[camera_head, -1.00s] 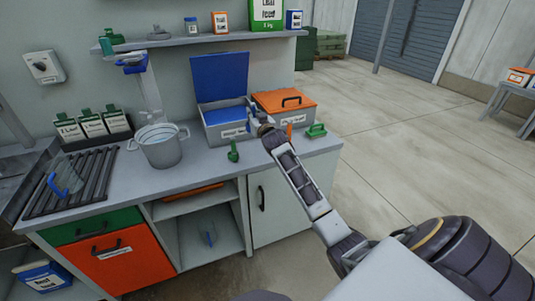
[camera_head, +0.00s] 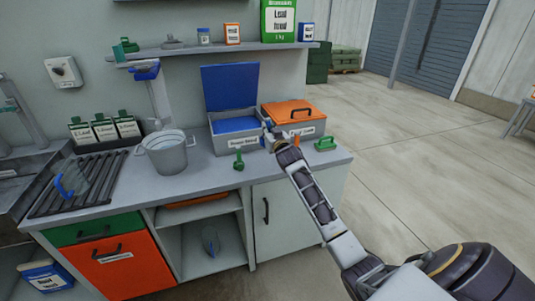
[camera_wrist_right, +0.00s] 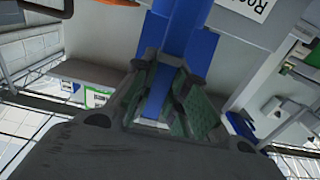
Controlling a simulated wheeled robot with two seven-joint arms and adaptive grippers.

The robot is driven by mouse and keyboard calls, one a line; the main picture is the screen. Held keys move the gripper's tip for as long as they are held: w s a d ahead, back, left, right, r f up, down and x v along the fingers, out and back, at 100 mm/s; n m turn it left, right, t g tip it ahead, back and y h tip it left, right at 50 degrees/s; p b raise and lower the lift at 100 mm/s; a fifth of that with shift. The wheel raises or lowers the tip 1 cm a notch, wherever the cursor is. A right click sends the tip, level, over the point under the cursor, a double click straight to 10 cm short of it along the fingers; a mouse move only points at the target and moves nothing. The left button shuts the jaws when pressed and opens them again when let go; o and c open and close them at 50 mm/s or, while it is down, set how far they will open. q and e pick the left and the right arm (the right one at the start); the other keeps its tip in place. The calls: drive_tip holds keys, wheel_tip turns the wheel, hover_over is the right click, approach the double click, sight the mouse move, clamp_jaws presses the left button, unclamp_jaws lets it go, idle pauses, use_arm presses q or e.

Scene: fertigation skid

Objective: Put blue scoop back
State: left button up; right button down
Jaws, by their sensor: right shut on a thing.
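My right gripper (camera_head: 272,133) is at the right front of the open box with the blue lid (camera_head: 226,87), near the gap to the orange-lidded box. In the right wrist view its fingers (camera_wrist_right: 170,95) are shut on the narrow blue handle of the blue scoop (camera_wrist_right: 185,30). The scoop's far end is cut off by the frame top. In the head view the scoop is mostly hidden by the gripper. The open box has a grey body (camera_head: 222,145) with a white label and a blue interior. My left gripper is not in view.
The box with the orange lid (camera_head: 285,113) is closed beside the open one. A green scoop (camera_head: 239,160) and a green handled item (camera_head: 326,144) lie on the counter. A grey pot (camera_head: 165,155) and a drain rack with a clear blue-handled jug (camera_head: 72,180) are left. A shelf (camera_head: 180,51) hangs above.

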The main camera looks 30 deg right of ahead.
wheel_tip(320, 180, down, 5)
drive_tip(key=shift+r+b, duration=0.2)
drive_tip(key=shift+b, duration=0.1)
drive_tip(key=shift+f, duration=0.15)
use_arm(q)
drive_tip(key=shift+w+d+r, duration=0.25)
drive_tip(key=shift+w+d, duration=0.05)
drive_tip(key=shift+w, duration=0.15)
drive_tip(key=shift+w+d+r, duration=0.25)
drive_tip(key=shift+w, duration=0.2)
use_arm(e)
drive_tip(key=shift+f, duration=0.55)
drive_tip(key=shift+f+b, duration=0.3)
drive_tip(key=shift+f, duration=1.05)
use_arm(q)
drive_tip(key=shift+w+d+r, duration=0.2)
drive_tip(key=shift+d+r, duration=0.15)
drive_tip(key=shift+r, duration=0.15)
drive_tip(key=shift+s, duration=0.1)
